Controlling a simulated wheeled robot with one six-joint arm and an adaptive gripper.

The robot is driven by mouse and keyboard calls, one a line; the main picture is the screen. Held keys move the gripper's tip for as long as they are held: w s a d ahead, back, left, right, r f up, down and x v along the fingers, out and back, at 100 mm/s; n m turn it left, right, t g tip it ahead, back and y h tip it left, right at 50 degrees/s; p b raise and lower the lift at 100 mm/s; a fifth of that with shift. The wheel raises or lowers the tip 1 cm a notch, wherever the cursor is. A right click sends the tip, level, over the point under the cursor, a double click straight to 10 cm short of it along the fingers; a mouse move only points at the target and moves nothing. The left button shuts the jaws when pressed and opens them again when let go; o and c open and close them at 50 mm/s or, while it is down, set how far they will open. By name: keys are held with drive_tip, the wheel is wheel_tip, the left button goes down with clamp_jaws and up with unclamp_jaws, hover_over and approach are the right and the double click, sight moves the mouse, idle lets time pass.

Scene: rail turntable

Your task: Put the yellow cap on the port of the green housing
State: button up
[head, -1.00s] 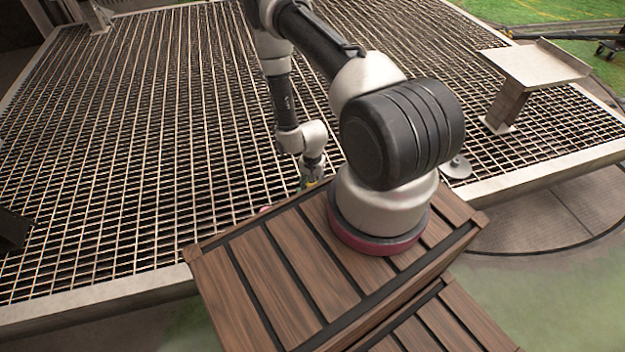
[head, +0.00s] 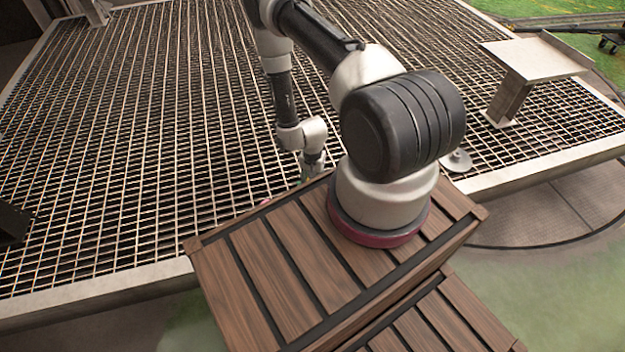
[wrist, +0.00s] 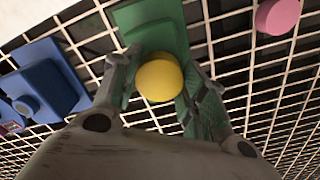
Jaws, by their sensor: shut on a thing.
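The yellow cap (wrist: 160,78) sits between the two green fingers of my gripper (wrist: 158,85) in the wrist view, and the fingers are shut on it. The green housing (wrist: 150,25) lies right behind the cap, on the grating. The cap covers the part of the housing where a port could be, so I cannot tell whether the cap touches it or is seated. In the head view my gripper (head: 311,172) is small and partly hidden behind my own wooden-slatted base.
A blue housing (wrist: 45,75) with a round boss is to the left in the wrist view. A pink round piece (wrist: 277,16) is at the upper right. The metal grating (head: 150,150) is mostly clear. A raised metal plate on a post (head: 525,65) stands at the right.

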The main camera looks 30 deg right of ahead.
drive_tip(key=shift+f, duration=0.1)
drive_tip(key=o, duration=1)
wheel_tip(320, 180, up, 12)
drive_tip(key=shift+f, duration=0.1)
